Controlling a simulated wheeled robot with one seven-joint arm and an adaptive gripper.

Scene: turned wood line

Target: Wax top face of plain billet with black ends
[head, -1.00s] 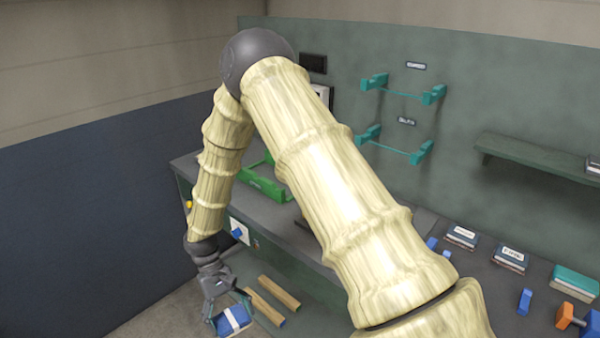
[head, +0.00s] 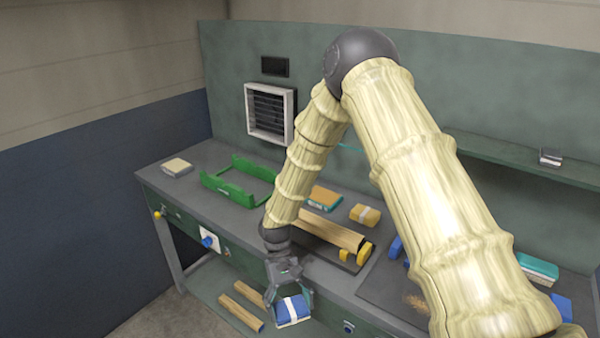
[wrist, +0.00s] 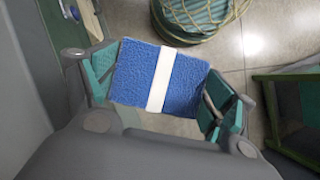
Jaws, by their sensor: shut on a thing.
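My gripper (head: 288,292) is shut on a blue pad (head: 294,309) with a white band, held in front of the bench's front edge. The wrist view shows the blue pad (wrist: 133,75) between both fingers. A wooden billet (head: 333,231) lies on a dark plate on the bench, beside yellow blocks (head: 364,254). My arm hides part of this area, and I cannot tell the colour of the billet's ends. Two more billets (head: 234,312) (head: 250,293) lie on the lower shelf, left of my gripper; their end colours are also unclear.
A green rack (head: 238,190), an orange and teal block (head: 325,197) and a yellow pad (head: 364,214) with a white band stand on the bench. A cream-topped block (head: 177,166) is at the far left. Bench top (head: 205,208) is bare at its left front.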

